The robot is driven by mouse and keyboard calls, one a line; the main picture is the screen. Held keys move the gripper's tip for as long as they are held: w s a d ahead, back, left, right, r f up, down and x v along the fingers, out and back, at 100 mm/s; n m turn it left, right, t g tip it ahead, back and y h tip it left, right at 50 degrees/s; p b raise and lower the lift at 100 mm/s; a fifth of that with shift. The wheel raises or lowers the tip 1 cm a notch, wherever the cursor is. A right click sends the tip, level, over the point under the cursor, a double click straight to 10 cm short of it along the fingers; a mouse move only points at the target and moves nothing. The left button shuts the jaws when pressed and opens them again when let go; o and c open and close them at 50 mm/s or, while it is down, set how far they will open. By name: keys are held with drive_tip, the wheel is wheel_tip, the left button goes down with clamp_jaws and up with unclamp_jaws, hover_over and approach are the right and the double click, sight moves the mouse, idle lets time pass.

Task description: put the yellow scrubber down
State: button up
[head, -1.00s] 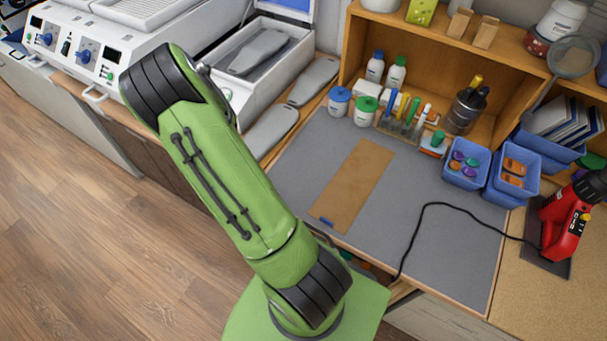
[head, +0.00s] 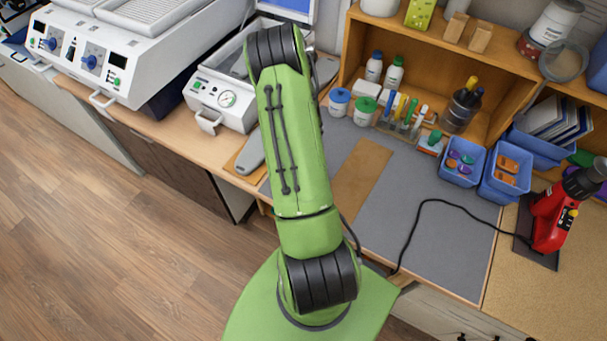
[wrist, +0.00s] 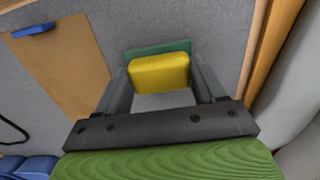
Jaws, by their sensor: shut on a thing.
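The yellow scrubber (wrist: 160,74) is a yellow block with a green layer showing along its far edge. It sits between the two fingers of my gripper (wrist: 159,80) in the wrist view, and the gripper is shut on it. The grey mat (wrist: 215,25) lies beneath the scrubber in that view. I cannot tell whether the scrubber touches the mat. In the head view my arm hides the gripper and the scrubber; the mat (head: 400,190) shows to the right of my arm.
A brown strip (head: 362,175) lies on the mat; it also shows in the wrist view (wrist: 60,60) with a blue piece (wrist: 33,29) at its end. Blue bins (head: 462,162), a wooden shelf (head: 430,45) and a red heat tool (head: 550,220) stand around. The mat's right half is mostly clear, crossed by a black cord.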

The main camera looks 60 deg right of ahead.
drive_tip(key=shift+f, duration=0.1)
drive_tip(key=shift+f, duration=0.15)
drive_tip(key=o, duration=1.1)
drive_tip(key=shift+o, duration=0.2)
